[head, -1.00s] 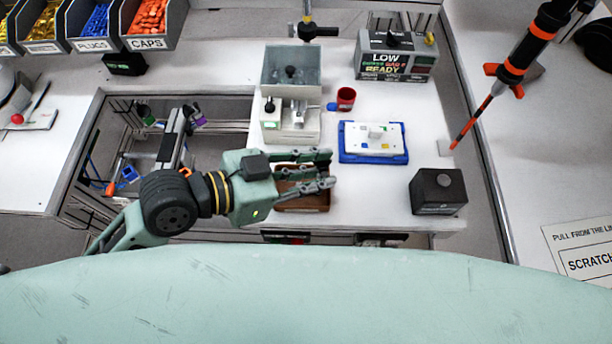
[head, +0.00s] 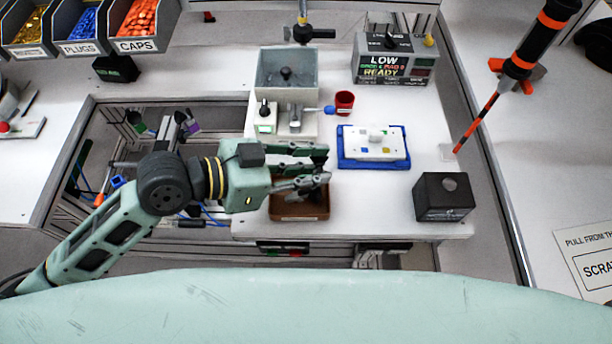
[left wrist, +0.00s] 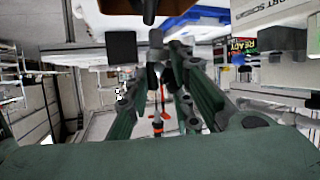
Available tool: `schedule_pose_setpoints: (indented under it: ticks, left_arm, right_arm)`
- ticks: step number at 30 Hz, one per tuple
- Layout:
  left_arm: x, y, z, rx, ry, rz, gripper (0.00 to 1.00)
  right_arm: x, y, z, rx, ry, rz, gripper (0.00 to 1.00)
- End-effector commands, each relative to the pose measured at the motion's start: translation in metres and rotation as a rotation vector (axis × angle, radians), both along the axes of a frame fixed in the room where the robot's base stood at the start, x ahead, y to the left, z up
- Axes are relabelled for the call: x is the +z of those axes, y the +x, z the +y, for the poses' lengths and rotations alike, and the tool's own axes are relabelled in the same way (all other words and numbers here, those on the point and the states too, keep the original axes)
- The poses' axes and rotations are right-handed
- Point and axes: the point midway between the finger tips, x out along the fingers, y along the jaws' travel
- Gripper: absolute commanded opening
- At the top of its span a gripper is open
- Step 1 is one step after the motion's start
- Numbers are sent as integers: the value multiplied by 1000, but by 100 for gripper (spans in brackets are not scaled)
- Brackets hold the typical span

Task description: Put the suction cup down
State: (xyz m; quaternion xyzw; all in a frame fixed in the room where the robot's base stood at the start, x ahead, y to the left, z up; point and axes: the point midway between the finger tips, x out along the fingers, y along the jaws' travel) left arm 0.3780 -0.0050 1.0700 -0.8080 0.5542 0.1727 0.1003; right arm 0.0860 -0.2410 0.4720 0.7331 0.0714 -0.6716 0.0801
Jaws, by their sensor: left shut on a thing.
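My left gripper (head: 325,165) is above the white bench, over the back edge of a small brown tray (head: 300,217). Its fingers point right in the head view. In the left wrist view the fingers close around a small grey and dark piece (left wrist: 155,72), seemingly the suction cup. Its exact shape is hard to make out there, and in the head view the fingers hide it. The tray's brown underside or edge (left wrist: 125,6) shows at the top of the left wrist view. My right gripper is in neither view.
A blue mat with a white plate (head: 373,147) lies right of the gripper. A black box (head: 443,200) stands at the front right. Bare bench lies between mat and black box.

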Motion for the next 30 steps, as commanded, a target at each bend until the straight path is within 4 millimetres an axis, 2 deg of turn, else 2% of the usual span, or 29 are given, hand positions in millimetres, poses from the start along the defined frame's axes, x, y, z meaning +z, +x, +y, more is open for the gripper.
schedule_pose_setpoints:
  ticks: [4,7,15,21,22,25,30]
  left_arm:
    - [-8,13,8,0,-1,0,0]
    - [-14,14,9,1,-1,3,0]
    - [-48,14,9,1,-2,2,0]
    - [-50,14,9,0,-1,0,0]
    - [-50,13,9,0,0,0,22]
    - [-51,13,9,0,0,0,29]
    - [-51,13,9,0,1,0,29]
  right_arm:
    - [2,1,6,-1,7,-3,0]
    - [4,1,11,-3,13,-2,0]
    - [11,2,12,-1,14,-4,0]
    - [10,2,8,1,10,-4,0]
    - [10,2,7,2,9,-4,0]
    - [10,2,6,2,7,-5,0]
    - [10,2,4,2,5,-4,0]
